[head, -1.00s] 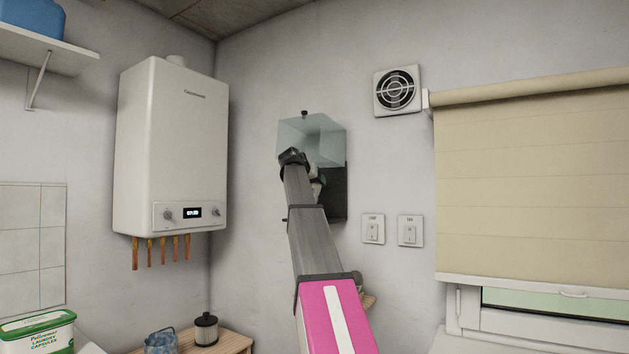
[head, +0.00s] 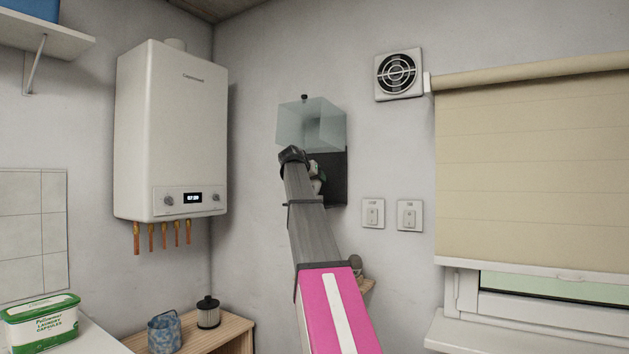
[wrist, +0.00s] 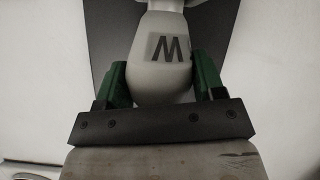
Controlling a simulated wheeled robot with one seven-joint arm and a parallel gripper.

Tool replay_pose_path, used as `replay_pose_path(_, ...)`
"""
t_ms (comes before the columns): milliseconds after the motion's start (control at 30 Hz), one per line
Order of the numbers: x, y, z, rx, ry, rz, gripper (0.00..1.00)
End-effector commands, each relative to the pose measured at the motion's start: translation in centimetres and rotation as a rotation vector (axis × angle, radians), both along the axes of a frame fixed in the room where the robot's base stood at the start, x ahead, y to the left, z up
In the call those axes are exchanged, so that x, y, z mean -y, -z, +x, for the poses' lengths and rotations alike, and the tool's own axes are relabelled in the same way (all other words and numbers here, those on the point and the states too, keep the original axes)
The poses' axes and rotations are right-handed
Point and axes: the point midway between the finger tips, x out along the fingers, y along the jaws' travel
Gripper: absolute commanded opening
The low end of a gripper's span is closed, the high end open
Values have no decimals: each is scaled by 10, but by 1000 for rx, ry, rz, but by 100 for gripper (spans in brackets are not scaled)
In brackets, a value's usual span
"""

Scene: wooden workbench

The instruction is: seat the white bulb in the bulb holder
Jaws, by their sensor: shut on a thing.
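A white bulb (wrist: 155,75) marked with a black W is between the green fingers of my gripper (wrist: 163,78) in the wrist view. My gripper is shut on it, around its rounded body. The bulb's narrow end points to the top of the picture, where a pale part (wrist: 165,4) is cut off by the frame edge. I cannot tell whether that is the bulb's neck or the holder. In the head view my gripper (head: 317,180) is in front of a dark wall box (head: 338,190), mostly hidden by my arm. The bulb holder is not clearly visible.
A clear cover (head: 310,125) stands raised above the dark box. Two wall switches (head: 391,214) are to the right, with a fan vent (head: 398,74) above them. A white boiler (head: 170,130) hangs to the left. A wooden bench (head: 235,343) is below.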

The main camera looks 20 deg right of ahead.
Motion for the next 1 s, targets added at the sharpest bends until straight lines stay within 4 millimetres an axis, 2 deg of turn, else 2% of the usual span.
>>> replay_pose_path(967,0,9,0,1,0,-1,39)
replay_pose_path(1000,0,9,0,1,0,-1,76)
